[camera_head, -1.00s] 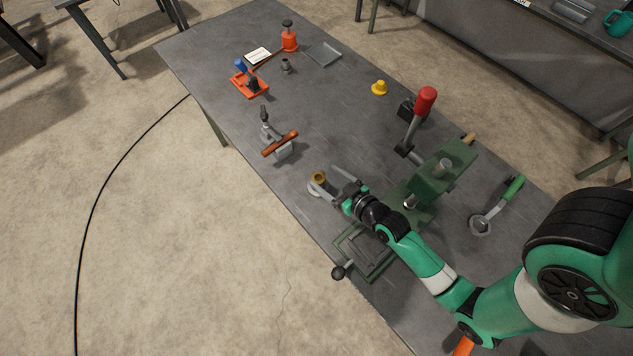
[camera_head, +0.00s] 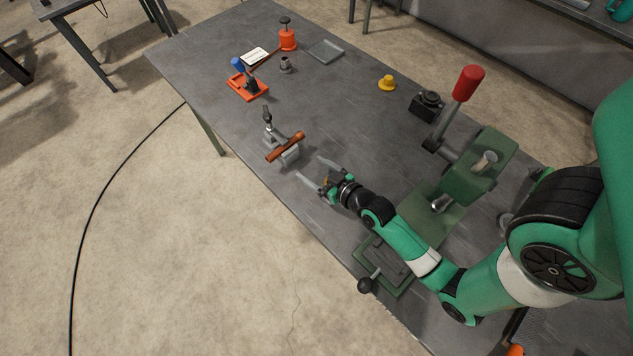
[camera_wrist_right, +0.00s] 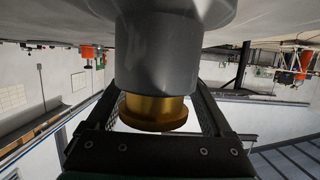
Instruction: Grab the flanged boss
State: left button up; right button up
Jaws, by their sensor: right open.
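The flanged boss, a grey cylinder with a wide flange (camera_wrist_right: 158,55), fills the upper middle of the right wrist view, which looks upside down. A brass flanged bushing (camera_wrist_right: 155,112) sits on its end. My right gripper (camera_wrist_right: 158,95) is open, with one finger on each side of the boss and bushing; I cannot tell if either touches. In the head view my right gripper (camera_head: 312,168) is near the table's front edge, its jaws apart. A bit of brass shows between them, and the grey boss is mostly hidden there. My left gripper is not in view.
A green press (camera_head: 475,165) with a red-knobbed lever (camera_head: 467,83) stands to the right. A yellow flanged piece (camera_head: 387,84) and a grey fitting (camera_head: 285,65) lie farther back. The table's middle is clear.

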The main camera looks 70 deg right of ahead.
aim_at(326, 179)
jog(key=s, duration=0.2)
jog(key=s+a+f, duration=0.1)
jog(key=shift+s+a+f, duration=0.15)
jog(key=shift+s+f, duration=0.05)
jog(key=shift+s, duration=0.15)
jog(key=c, duration=0.3)
jog(key=shift+w+r, duration=0.1)
jog(key=shift+r, duration=0.05)
jog(key=shift+c, duration=1.4)
jog(key=shift+w+d+r, duration=0.2)
jog(key=shift+w, duration=0.2)
jog(key=shift+c, duration=1.1)
jog(key=shift+s, duration=0.3)
grip_shut()
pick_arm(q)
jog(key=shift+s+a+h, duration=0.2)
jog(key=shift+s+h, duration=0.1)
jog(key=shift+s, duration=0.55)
pick_arm(e)
jog(key=shift+r, duration=0.1)
